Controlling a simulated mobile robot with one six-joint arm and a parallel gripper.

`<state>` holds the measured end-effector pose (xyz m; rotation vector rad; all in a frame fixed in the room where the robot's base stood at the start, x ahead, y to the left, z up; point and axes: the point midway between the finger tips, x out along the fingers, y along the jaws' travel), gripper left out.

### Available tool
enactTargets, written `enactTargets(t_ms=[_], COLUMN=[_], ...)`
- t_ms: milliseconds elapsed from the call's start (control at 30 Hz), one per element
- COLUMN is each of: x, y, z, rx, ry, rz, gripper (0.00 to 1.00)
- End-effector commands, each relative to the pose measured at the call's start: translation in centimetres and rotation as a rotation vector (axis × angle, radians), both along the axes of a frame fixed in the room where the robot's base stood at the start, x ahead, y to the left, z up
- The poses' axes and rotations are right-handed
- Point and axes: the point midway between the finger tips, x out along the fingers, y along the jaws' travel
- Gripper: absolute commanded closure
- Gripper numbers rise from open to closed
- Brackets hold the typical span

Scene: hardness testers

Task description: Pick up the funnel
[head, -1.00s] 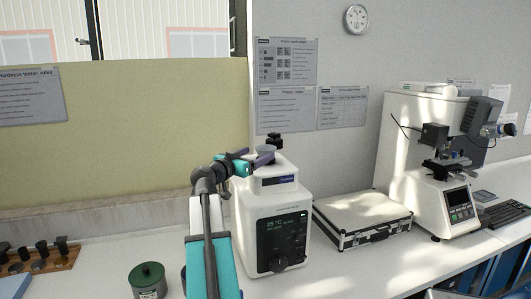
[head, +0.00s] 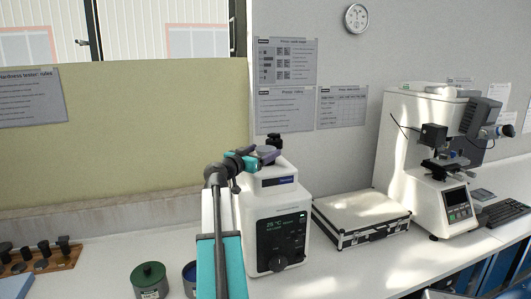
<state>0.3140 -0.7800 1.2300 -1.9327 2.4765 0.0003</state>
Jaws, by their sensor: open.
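A small grey round piece, which looks like the funnel (head: 266,149), sits on top of the white bench instrument (head: 259,216), in front of its black knob. My gripper (head: 259,154) is at the instrument's top, with its purple-grey fingers open around or beside this piece. At this size I cannot tell whether they touch it. The fingers and wrist hide part of the piece and of the instrument's top.
A black-edged case (head: 361,217) and a large white tester (head: 428,165) stand to the right. A blue-rimmed tin (head: 189,275) is beside my arm.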

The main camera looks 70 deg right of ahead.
Motion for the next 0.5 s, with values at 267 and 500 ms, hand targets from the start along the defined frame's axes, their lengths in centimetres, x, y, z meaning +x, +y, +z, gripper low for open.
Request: enactTargets(t_ms=[267,500], x=[-0.5,-0.5], y=[-2.1,-2.0], z=[0.1,0.0], rx=[0.000,0.000], ry=[0.000,0.000], rz=[0.000,0.001], gripper=[0.22,0.22])
